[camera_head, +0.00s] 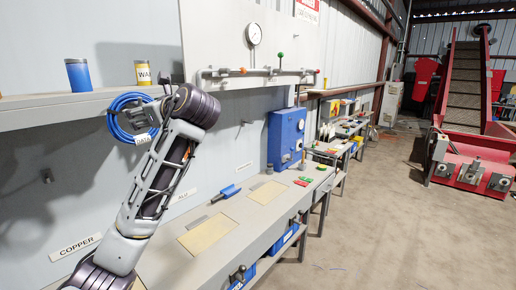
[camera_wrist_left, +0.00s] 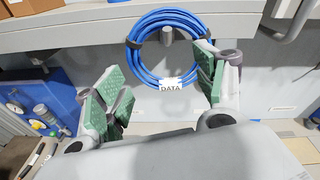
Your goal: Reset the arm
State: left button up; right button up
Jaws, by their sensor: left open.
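A coil of blue cable (camera_head: 121,128) hangs on the grey wall under the shelf, with a small white tag. My left gripper (camera_wrist_left: 160,85) is open with green finger pads. Its fingers stand apart on either side of the coil's lower part, and the space between them holds no gripped object. My right gripper is not in view.
The shelf (camera_head: 40,115) carries a blue can (camera_head: 78,76) and a yellow can (camera_head: 143,73). Below, the workbench (camera_head: 240,210) holds a blue-handled tool (camera_head: 226,193) and beige pads. A blue box (camera_head: 286,138) stands on the wall. Open floor (camera_head: 390,230) lies to the right.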

pick_arm(q)
jog(key=s+d+f+n+g+h, duration=0.1)
jog(key=s+f+n+h, duration=0.15)
jog(key=f, duration=0.95)
jog(key=s+d+f+n+h, duration=0.1)
jog(key=d+f+n+h, duration=0.15)
jog(key=f, duration=1.05)
jog(key=s+f+n+g+h, duration=0.1)
jog(key=f+n+h, duration=0.15)
jog(key=f, duration=0.95)
jog(key=s+d+f+n+g+h, duration=0.25)
jog(key=s+f+n, duration=0.45)
jog(key=s+f, duration=0.45)
jog(key=s+d+f+n+g+h, duration=0.1)
jog(key=s+f+n+g+h, duration=0.15)
jog(key=s+f+n, duration=0.9)
jog(key=s+f+m, duration=0.3)
jog(key=f, duration=1.3)
jog(key=s+f+m, duration=0.2)
jog(key=s+f, duration=0.2)
jog(key=f, duration=1.1)
jog(key=s+a+f+g, duration=0.1)
jog(key=s+a+f, duration=0.1)
jog(key=s+f, duration=0.8)
jog(key=s+a+f+g, duration=0.1)
jog(key=s+a+f, duration=0.1)
jog(key=s+f, duration=0.8)
jog(key=shift+s+f, duration=0.15)
jog(key=shift+s, duration=0.85)
